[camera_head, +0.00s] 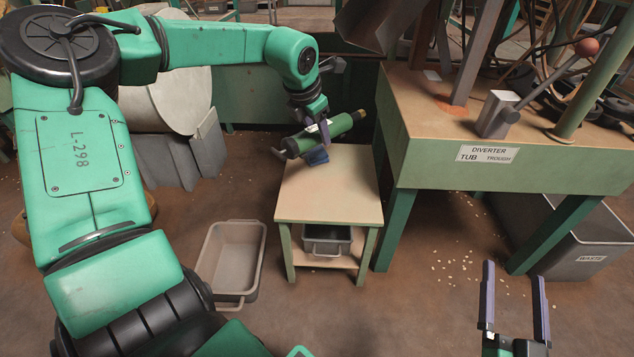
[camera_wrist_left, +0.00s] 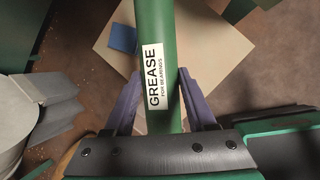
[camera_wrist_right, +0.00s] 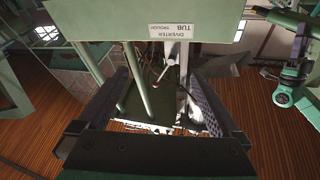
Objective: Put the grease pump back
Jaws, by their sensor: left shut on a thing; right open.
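The grease pump (camera_head: 326,133) is a green cylinder with a dark end cap and a thin handle. My left gripper (camera_head: 322,130) is shut on it around its body and holds it above the small wooden-topped table (camera_head: 340,200), near its back edge. In the left wrist view the pump (camera_wrist_left: 157,30) lies between the purple fingers, its white GREASE label readable. A blue item (camera_head: 316,157) lies on the tabletop just below the pump. My right gripper (camera_head: 515,310) is open and empty at the lower right, above the floor.
A grey bin (camera_head: 345,248) sits on the table's lower shelf, and an empty beige tub (camera_head: 207,265) stands on the floor left of it. The green diverter bench (camera_head: 420,140) stands close on the right, with a waste bin (camera_head: 560,265) beneath. Nuts are scattered on the floor.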

